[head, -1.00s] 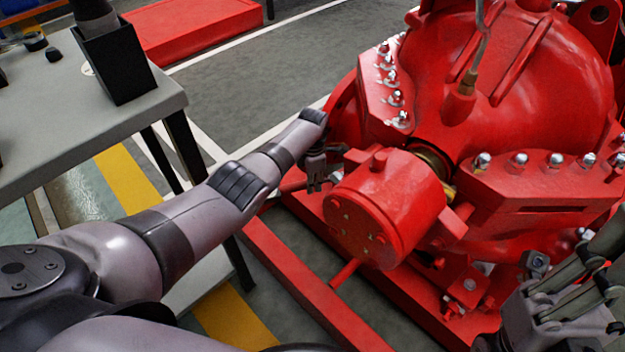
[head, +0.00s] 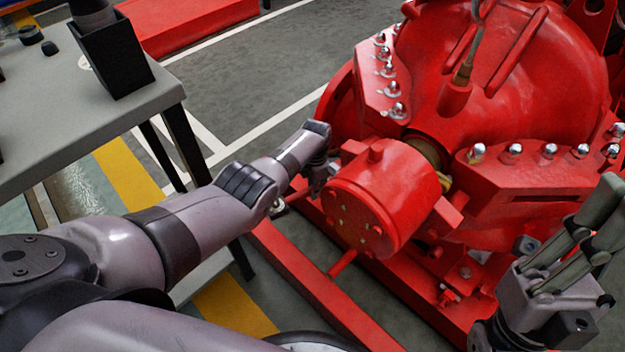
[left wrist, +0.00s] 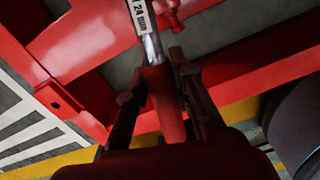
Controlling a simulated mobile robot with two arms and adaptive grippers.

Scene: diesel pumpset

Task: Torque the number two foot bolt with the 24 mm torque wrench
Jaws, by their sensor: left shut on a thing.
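In the left wrist view my left gripper (left wrist: 158,82) is shut around the red handle of the torque wrench (left wrist: 166,112). A silver shaft and a white label reading 24 mm run up out of the top edge, so the wrench's head is hidden. In the head view the left gripper (head: 319,176) is beside the red pump's cylindrical housing, mostly hidden behind my wrist. A foot bolt (head: 465,272) shows low on the red base, right of the housing; I cannot tell its number. My right gripper (head: 598,225) is at the right edge, partly cut off, its fingertips unclear.
The large red pump (head: 520,85) with its rows of silver flange bolts fills the right. A red base rail (head: 320,295) runs below the housing. A grey table (head: 60,140) with a black holder (head: 118,55) stands left. Grey floor lies open between table and pump.

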